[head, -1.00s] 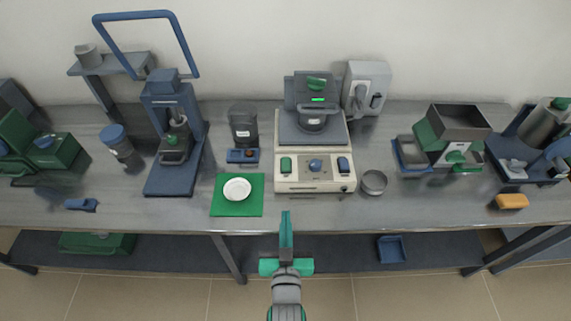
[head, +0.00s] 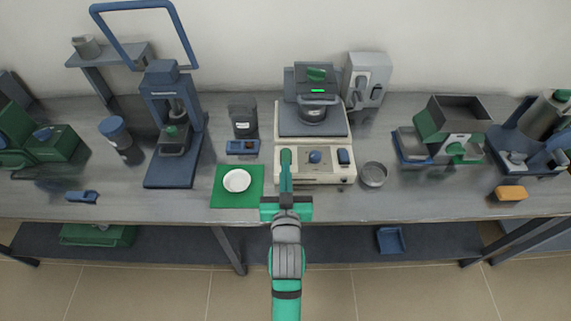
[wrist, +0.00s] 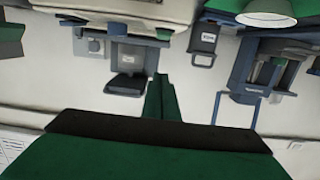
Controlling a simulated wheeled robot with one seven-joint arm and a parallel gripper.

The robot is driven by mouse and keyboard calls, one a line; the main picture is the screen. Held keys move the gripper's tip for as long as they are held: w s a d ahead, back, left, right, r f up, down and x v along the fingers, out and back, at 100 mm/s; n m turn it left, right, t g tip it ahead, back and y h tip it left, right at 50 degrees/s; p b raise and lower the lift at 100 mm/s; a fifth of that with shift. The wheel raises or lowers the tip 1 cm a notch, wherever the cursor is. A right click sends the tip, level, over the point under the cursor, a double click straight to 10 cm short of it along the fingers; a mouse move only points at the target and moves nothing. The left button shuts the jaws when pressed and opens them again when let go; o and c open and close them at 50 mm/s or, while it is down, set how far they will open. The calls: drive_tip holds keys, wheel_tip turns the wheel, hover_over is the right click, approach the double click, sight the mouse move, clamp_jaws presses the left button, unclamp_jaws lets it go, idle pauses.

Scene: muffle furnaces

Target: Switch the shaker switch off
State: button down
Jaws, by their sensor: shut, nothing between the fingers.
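The beige machine (head: 318,178) stands mid-bench with a grey plate and a dark pot on top. It is likely the shaker, though I can read no label. Its front panel has a blue knob (head: 315,156) in the middle and a blue rocker switch (head: 344,157) at the right. The green switch at the panel's left is covered by or merges with my gripper's tip. My gripper (head: 286,165) is shut and empty, with its green fingers reaching over the panel's left part. I cannot tell whether it touches the switch. The wrist view shows the closed fingers (wrist: 160,98).
A green mat (head: 226,199) with a white dish (head: 237,181) lies left of the machine. A grey round bowl (head: 373,174) stands close at its right. A blue press (head: 172,130) is further left. The bench's front strip is mostly clear.

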hover_over(285, 159)
drive_tip(key=s, duration=0.1)
drive_tip(key=shift+s+f, duration=0.1)
drive_tip(key=shift+f, duration=0.3)
drive_tip(key=f, duration=0.3)
drive_tip(key=shift+w+f, duration=0.1)
drive_tip(key=shift+w, duration=0.2)
drive_tip(key=shift+f, duration=0.45)
drive_tip(key=shift+w+f, duration=0.3)
drive_tip(key=shift+r, duration=0.1)
wheel_tip(285, 159, up, 4)
drive_tip(key=shift+w+r, duration=0.1)
drive_tip(key=s+r, duration=0.3)
drive_tip(key=s, duration=0.6)
